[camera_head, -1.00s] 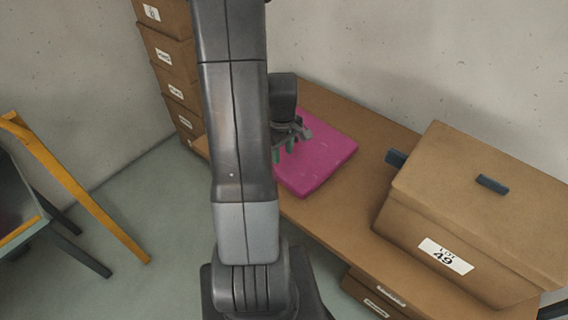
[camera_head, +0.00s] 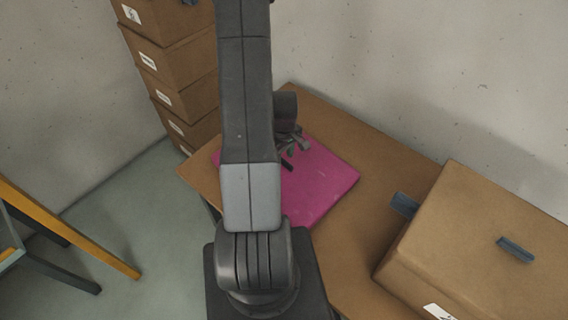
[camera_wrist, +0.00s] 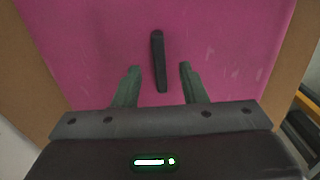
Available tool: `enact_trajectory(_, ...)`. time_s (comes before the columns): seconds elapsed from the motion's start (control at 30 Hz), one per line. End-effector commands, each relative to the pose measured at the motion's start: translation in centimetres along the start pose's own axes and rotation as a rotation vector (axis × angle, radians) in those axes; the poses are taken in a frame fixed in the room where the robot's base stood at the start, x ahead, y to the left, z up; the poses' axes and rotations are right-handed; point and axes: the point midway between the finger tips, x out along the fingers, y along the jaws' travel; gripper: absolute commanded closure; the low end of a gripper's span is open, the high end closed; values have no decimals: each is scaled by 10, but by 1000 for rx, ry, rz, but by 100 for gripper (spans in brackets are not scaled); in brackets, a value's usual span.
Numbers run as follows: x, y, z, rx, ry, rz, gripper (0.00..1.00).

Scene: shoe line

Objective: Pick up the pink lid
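The pink lid (camera_head: 325,185) lies flat on the brown table, partly hidden behind my arm in the head view. In the wrist view the lid (camera_wrist: 90,40) fills most of the picture, with a dark bar-shaped handle (camera_wrist: 158,60) on it. My gripper (camera_wrist: 160,68) is over the lid, its two green fingers apart on either side of the near part of the handle. In the head view my gripper (camera_head: 290,160) is small and partly hidden. I cannot tell the exact height of the fingertips above the lid.
A large cardboard box (camera_head: 480,240) with dark handles stands on the table (camera_head: 375,165) at the right. A stack of boxes (camera_head: 170,65) stands at the back left. A yellow-edged piece of furniture (camera_head: 70,230) is at the left. The wall runs behind the table.

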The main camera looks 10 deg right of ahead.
Motion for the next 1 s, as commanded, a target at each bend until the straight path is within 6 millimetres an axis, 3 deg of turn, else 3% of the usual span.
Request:
enact_trajectory(0.2, 14, 0, 0, 0, 0, 0, 62)
enact_trajectory(0.47, 15, 0, 0, 1, 1, 1, 62)
enact_trajectory(0.67, 15, 0, 0, 1, 1, 1, 100)
enact_trajectory(1.0, 14, 0, 0, 1, 1, 1, 100)
